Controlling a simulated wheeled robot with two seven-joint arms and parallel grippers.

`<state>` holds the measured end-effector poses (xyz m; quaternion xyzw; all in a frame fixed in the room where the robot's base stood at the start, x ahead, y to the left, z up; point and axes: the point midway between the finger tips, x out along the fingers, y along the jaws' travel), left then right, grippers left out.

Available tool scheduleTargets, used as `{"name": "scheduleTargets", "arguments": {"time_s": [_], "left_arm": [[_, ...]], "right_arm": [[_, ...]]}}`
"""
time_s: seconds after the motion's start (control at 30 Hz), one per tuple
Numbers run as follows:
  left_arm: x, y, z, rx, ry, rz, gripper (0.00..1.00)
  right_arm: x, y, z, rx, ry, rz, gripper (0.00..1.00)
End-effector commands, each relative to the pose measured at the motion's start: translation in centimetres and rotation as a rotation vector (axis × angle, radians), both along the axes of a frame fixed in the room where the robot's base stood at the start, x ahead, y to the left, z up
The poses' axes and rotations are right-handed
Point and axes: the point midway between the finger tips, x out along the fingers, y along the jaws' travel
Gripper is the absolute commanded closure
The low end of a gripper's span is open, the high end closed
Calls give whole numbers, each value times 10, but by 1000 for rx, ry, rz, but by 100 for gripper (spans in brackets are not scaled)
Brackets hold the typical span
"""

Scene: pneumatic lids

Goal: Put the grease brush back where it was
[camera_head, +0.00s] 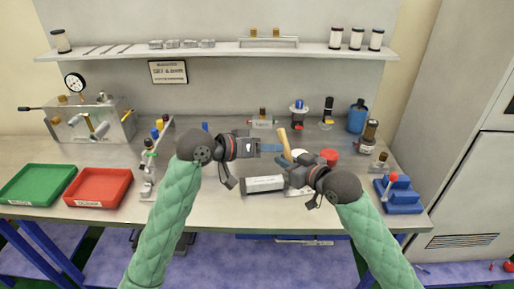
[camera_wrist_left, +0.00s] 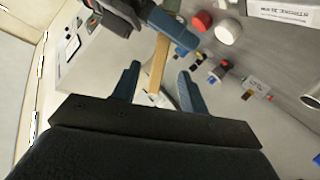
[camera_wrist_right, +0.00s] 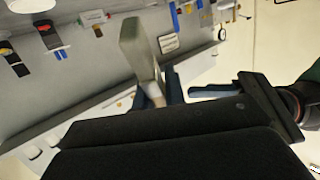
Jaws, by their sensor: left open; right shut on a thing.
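The grease brush (camera_head: 284,143) has a tan wooden handle and is held above the bench, steeply tilted. My right gripper (camera_head: 297,163) is shut on its lower part. My left gripper (camera_head: 271,147) is open beside the handle. In the left wrist view the handle (camera_wrist_left: 157,65) shows between the open left fingers (camera_wrist_left: 158,72); whether they touch it I cannot tell. In the right wrist view a pale, wide part of the held thing (camera_wrist_right: 140,45) rises from the right fingers, with the left gripper (camera_wrist_right: 215,90) close by. The brush's lower end is hidden.
A white labelled box (camera_head: 264,184), a red cap (camera_head: 330,157) and a blue block with a red knob (camera_head: 400,195) stand near my right arm. Green (camera_head: 37,182) and red (camera_head: 98,186) trays lie left. Small fittings (camera_head: 299,112) line the back. The front left bench is fairly clear.

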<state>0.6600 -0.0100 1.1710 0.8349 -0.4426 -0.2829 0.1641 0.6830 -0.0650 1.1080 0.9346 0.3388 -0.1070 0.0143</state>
Motion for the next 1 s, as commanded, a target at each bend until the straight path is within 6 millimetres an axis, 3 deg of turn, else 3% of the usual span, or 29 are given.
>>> {"name": "scheduleTargets", "arguments": {"time_s": [0.3,0.5,0.97,1.0], "left_arm": [[22,-43,-16,-1,0,-2,56],[32,-61,-23,-2,0,0,56],[36,-68,-26,-1,-1,-1,56],[36,-68,-26,-1,-1,-1,64]], "right_arm": [[0,0,0,0,0,0,100],[0,0,0,0,0,0,100],[0,0,0,0,0,0,100],[0,0,0,0,0,0,100]]}}
